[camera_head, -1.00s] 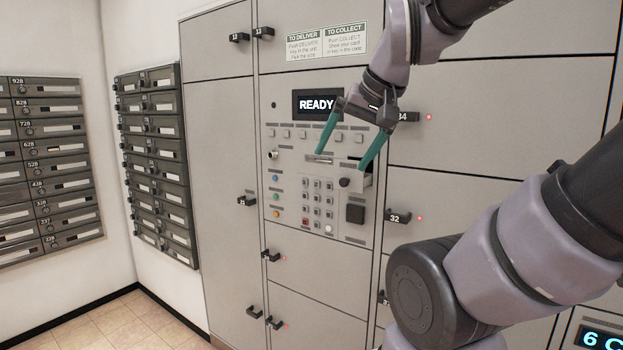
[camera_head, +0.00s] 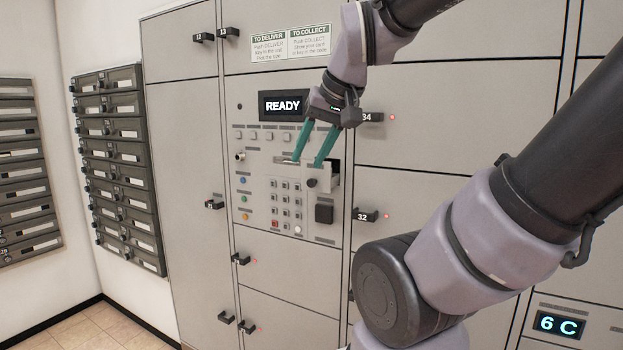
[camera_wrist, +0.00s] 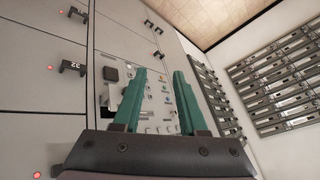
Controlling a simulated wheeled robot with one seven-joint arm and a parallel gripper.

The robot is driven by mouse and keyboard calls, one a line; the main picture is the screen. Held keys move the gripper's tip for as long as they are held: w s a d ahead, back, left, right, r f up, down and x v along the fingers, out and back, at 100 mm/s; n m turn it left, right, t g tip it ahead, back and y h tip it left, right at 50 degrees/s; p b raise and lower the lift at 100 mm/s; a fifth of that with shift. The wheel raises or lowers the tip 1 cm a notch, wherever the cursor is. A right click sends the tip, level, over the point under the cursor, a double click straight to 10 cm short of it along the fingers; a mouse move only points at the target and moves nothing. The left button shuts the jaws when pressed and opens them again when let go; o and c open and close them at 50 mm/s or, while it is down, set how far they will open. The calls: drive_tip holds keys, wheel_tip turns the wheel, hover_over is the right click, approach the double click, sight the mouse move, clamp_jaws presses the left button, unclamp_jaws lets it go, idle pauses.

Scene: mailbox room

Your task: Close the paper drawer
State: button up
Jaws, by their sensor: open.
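The paper drawer (camera_head: 325,180) is a small grey drawer in the control panel (camera_head: 262,215), below and right of the READY display. It stands out from the panel, with a dark round knob (camera_head: 312,183) on its front. My gripper (camera_head: 308,162) has two green fingers, apart and with nothing between them. Its fingertips are in front of the panel, just above and left of the knob in the head view; I cannot tell whether they touch anything. In the wrist view the open fingers (camera_wrist: 159,72) cover part of the panel, and the drawer is partly hidden behind the left finger.
Locker doors with dark handles surround the panel; handle 34 (camera_head: 370,117) is close to my wrist and handle 32 (camera_head: 366,215) is lower right. Keypad buttons (camera_head: 285,205) lie left of the drawer. Mailboxes (camera_head: 118,165) hang on the left wall. Floor shows at lower left.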

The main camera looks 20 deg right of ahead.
sight(304, 179)
drive_tip(key=n, duration=0.2)
drive_tip(key=w+f+n+g+h, duration=0.1)
drive_tip(key=n, duration=0.1)
drive_tip(key=w+f+n+g, duration=0.1)
drive_tip(key=n, duration=0.1)
drive_tip(key=shift+d+h, duration=0.2)
drive_tip(key=shift+h, duration=0.2)
clamp_jaws()
drive_tip(key=w+a+f+n+h, duration=0.1)
drive_tip(key=w+n+h, duration=0.4)
drive_tip(key=n, duration=0.6)
drive_tip(key=w+a+f+n+h, duration=0.1)
drive_tip(key=w+a+n+h, duration=0.1)
drive_tip(key=w+n, duration=0.75)
drive_tip(key=shift+n, duration=0.85)
drive_tip(key=shift+w+d+f, duration=0.75)
drive_tip(key=shift+d+f, duration=0.35)
drive_tip(key=shift+d, duration=0.5)
drive_tip(key=shift+w+d+f, duration=0.7)
drive_tip(key=shift+d+f, duration=0.4)
drive_tip(key=shift+d, duration=0.45)
drive_tip(key=shift+w+d+f, duration=0.75)
drive_tip(key=shift+d+f, duration=0.35)
drive_tip(key=shift+d, duration=0.5)
